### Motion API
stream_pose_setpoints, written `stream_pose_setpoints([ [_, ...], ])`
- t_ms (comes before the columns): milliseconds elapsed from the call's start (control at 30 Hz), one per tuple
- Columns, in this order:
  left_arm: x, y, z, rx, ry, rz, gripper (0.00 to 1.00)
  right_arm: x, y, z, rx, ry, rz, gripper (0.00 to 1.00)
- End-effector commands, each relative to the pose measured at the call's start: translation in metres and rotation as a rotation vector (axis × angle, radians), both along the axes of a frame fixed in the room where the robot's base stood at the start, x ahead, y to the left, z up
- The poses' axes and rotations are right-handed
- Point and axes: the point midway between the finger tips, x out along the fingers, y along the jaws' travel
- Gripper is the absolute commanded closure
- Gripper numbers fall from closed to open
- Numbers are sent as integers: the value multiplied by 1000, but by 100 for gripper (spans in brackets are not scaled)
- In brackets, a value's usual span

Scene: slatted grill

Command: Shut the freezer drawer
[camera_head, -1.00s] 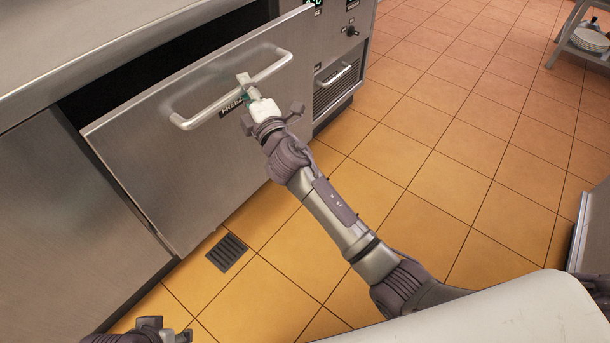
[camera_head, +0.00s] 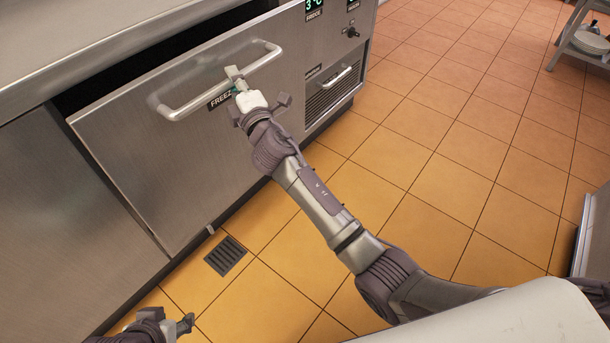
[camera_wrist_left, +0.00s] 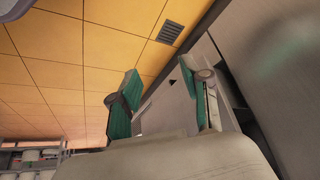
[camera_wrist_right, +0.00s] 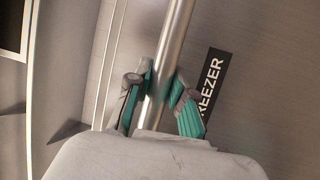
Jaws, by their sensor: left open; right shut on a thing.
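The freezer drawer (camera_head: 160,150) is a steel front with a black FREEZER label, which also shows in the right wrist view (camera_wrist_right: 208,85). It stands partly open, with a dark gap behind its top edge. Its bar handle (camera_head: 190,106) runs across the upper front. My right gripper (camera_head: 236,78) is shut on the handle; in the right wrist view its green-padded fingers (camera_wrist_right: 160,95) sit on both sides of the bar (camera_wrist_right: 172,45). My left gripper (camera_head: 188,324) is at the bottom left, apart from the drawer; its fingers (camera_wrist_left: 165,103) are open and empty in the left wrist view.
A steel counter (camera_head: 100,40) overhangs the drawer. A lit control panel (camera_head: 330,14) and a small vent unit with a handle (camera_head: 336,78) are to the right. A floor drain (camera_head: 225,256) lies below. The tiled floor (camera_head: 460,130) is open to the right.

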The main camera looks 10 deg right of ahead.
Motion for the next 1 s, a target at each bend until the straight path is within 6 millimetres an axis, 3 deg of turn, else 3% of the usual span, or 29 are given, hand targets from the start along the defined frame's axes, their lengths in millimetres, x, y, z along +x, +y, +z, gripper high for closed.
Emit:
stream_pose_setpoints([
  [200,3,-1,0,-3,-17,0,52,2,1,0,0,0,-2,100],
  [1000,55,-19,24,-64,-298,-24,52,15,10,-1,0,0,-2,100],
])
